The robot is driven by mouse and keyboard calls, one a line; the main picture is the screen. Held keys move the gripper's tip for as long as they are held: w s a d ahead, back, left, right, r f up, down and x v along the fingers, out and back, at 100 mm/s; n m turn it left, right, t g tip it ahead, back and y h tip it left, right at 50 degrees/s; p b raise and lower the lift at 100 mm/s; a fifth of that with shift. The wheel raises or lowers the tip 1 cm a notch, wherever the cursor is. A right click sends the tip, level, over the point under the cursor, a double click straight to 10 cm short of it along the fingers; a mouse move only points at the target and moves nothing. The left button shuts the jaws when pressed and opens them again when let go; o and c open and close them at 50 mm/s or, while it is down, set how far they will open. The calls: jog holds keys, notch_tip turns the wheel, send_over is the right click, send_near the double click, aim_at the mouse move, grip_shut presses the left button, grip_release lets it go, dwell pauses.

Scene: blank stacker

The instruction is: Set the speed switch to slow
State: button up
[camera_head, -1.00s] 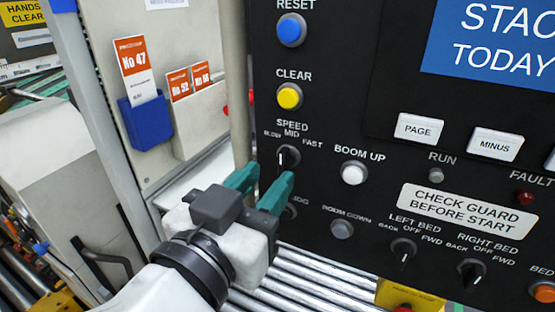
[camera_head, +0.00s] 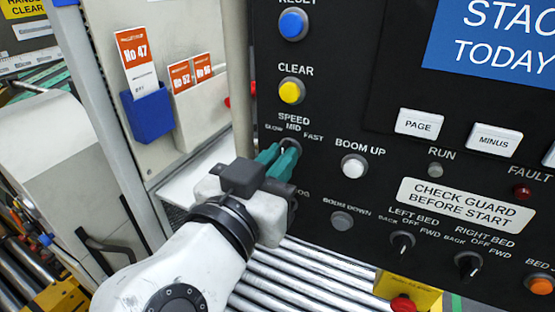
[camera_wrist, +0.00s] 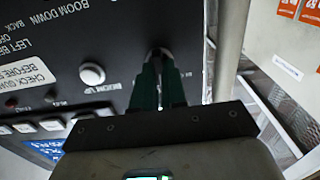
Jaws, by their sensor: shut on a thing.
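The speed switch (camera_head: 291,144) is a small black rotary knob on the black panel, under the label SPEED with SLOW, MID and FAST around it. My gripper (camera_head: 282,155) has its green fingers closed on the knob from the front. In the wrist view the fingers (camera_wrist: 159,72) reach the panel with the knob (camera_wrist: 160,52) at their tips. The fingers cover most of the knob, so I cannot tell which position its pointer marks.
The yellow CLEAR button (camera_head: 291,91) is above and the white BOOM UP button (camera_head: 354,167) is to the right. A pale post (camera_head: 237,90) stands close on the left. A blue card holder (camera_head: 147,113) is farther left. Metal rollers (camera_head: 300,275) lie below the panel.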

jog(key=shift+n, duration=0.4)
grip_shut()
jog(key=shift+a+n+p, duration=0.15)
jog(key=shift+n+p, duration=2.55)
jog(key=shift+n, duration=1.3)
jog(key=o, duration=0.7)
grip_release()
jog(key=shift+c, duration=0.2)
jog(key=b+v, duration=0.2)
jog(key=v, duration=0.8)
jog(key=shift+s, duration=0.35)
jog(key=shift+s+a, duration=0.1)
jog(key=shift+a, duration=0.1)
